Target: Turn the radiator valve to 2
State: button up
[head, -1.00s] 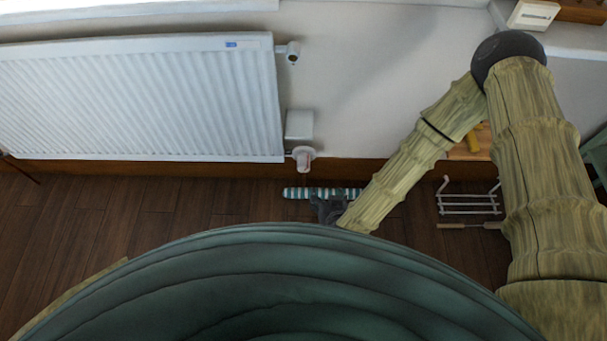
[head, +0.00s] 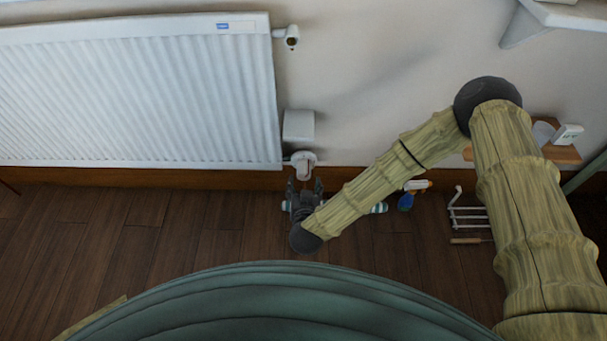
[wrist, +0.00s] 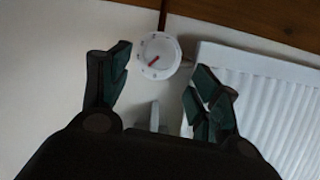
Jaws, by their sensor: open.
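The radiator valve (head: 303,162) is a white round knob at the lower right corner of the radiator (head: 130,95). In the wrist view its dial (wrist: 166,49) faces me, with small red marks around the rim and a red pointer toward the lower left; the numbers are too small to read. My gripper (head: 305,188) is open and empty just in front of and below the valve in the head view. In the wrist view the fingers of my gripper (wrist: 161,62) stand apart on either side of the dial, and I see no contact.
A white box (head: 298,127) is on the wall above the valve, and a pipe fitting (head: 291,37) is higher up. A striped roll (head: 378,208), a spray bottle (head: 406,199) and a white rack (head: 468,214) are on the floor to the right. The floor at left is clear.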

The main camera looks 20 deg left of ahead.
aim_at(304, 176)
jog(key=b+x, duration=0.2)
jog(key=x, duration=0.6)
jog(key=shift+w+f, duration=0.1)
jog(key=shift+w, duration=0.05)
jog(key=c, duration=1)
